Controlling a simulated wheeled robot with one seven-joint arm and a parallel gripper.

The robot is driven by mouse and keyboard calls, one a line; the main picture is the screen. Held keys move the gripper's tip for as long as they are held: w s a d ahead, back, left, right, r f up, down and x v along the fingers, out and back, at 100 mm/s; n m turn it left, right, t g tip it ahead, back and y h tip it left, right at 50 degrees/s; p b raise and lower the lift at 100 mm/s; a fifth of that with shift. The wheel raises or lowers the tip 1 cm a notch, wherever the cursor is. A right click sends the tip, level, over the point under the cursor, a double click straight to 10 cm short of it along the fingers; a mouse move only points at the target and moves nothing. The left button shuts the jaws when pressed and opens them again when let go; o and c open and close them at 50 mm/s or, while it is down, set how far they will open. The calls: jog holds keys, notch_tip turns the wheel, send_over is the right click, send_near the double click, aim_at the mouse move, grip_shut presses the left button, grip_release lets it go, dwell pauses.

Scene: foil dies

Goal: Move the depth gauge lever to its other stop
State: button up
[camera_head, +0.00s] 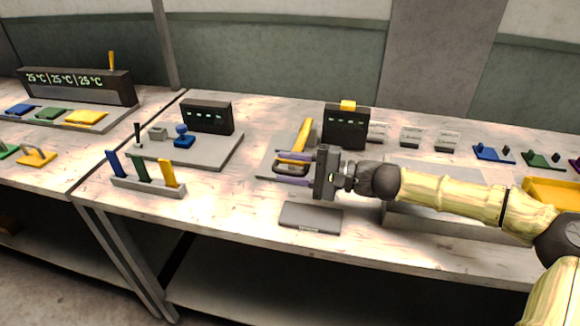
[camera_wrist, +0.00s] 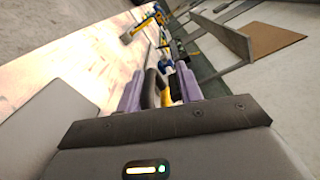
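A yellow lever (camera_head: 303,135) stands tilted on a grey base plate (camera_head: 268,162), beside a dark display box (camera_head: 346,130) with a yellow top piece. It looks like the depth gauge lever, but I see no readable label. My gripper (camera_head: 281,168) reaches in from the right, low over the plate, in front of the lever. Its purple fingers are apart. In the wrist view, a black loop-shaped part (camera_wrist: 152,90) and a yellow part (camera_wrist: 175,88) show between the fingers (camera_wrist: 160,85). I cannot tell whether they touch. The gripper body hides part of the plate.
A flat grey block (camera_head: 311,217) lies at the table's front edge. To the left stand a rack (camera_head: 148,187) with blue, green and yellow handles and a grey station (camera_head: 205,153) with a blue knob and a display box. Coloured clips and a yellow tray (camera_head: 553,192) are on the right.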

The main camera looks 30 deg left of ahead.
jog(key=shift+d, duration=0.1)
jog(key=p+v, duration=0.1)
jog(key=v, duration=1.6)
jog(key=shift+w, duration=0.1)
